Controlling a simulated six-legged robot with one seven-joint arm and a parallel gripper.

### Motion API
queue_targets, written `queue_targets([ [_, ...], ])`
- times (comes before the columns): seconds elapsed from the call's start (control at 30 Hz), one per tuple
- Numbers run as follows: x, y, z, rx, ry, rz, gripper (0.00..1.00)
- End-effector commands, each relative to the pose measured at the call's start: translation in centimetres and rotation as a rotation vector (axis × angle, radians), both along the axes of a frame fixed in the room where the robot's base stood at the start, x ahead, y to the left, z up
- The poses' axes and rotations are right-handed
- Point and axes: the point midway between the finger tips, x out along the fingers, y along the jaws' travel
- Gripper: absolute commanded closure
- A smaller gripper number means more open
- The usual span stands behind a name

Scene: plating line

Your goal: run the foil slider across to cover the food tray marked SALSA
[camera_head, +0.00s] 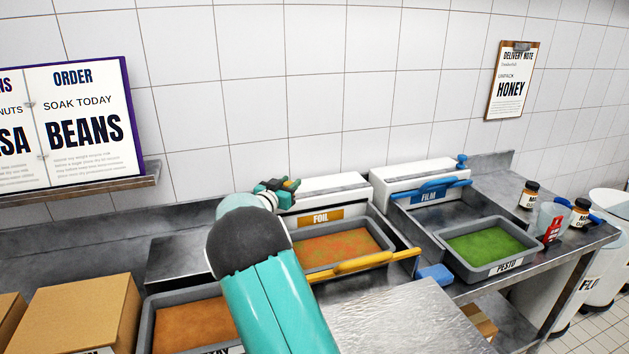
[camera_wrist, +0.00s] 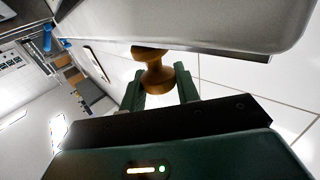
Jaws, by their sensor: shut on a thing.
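The white foil dispenser (camera_head: 340,187) with its yellow FOIL label (camera_head: 321,217) stands behind a grey tray (camera_head: 394,250) of orange food with green flecks. No foil shows over this food, and no SALSA mark is readable on the tray; my arm hides part of it. A yellow bar (camera_head: 350,263) crosses the tray's front. My gripper (camera_head: 287,187) is at the top left end of the dispenser. In the wrist view my gripper (camera_wrist: 160,93) is shut on a yellow-brown slider knob (camera_wrist: 158,76), under a pale body.
A second tray (camera_head: 149,320) of orange food is at lower left, its label partly hidden. Cardboard boxes (camera_head: 75,312) stand beside it. Right are the blue FILM dispenser (camera_head: 405,178), a PESTO tray (camera_head: 463,262), jars (camera_head: 529,195) and a glass (camera_head: 551,218).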

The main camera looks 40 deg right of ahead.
Motion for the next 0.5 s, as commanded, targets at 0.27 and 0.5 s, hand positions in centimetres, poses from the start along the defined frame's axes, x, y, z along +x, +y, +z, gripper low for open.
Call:
queue_targets([
  [0.27,1.3,3.8,-0.1,0.002,0.000,0.003,1.00],
  [0.5,1.4,4.3,-0.1,0.002,0.002,0.002,1.00],
])
